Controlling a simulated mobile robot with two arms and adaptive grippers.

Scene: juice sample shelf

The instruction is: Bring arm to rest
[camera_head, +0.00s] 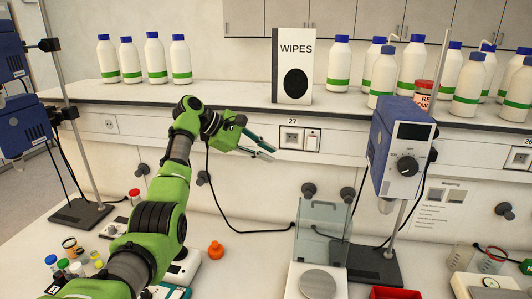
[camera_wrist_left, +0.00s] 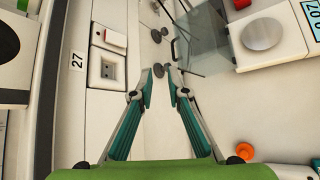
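My left arm, green with dark joints, reaches in from the lower left of the head view. Its left gripper (camera_head: 271,154) hangs in the air in front of the bench's panel, below the shelf top and near the number 27 socket. In the left wrist view the same gripper (camera_wrist_left: 160,80) has its two teal fingers apart with nothing between them. The fingertips touch nothing that I can see. My right gripper is not in view.
White bottles with green bands (camera_head: 155,58) and a WIPES box (camera_head: 292,66) stand on the shelf. A blue stirrer (camera_head: 399,145) on a stand rises at the right. A balance (camera_head: 317,283) and an orange stopper (camera_head: 216,250) are on the bench below.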

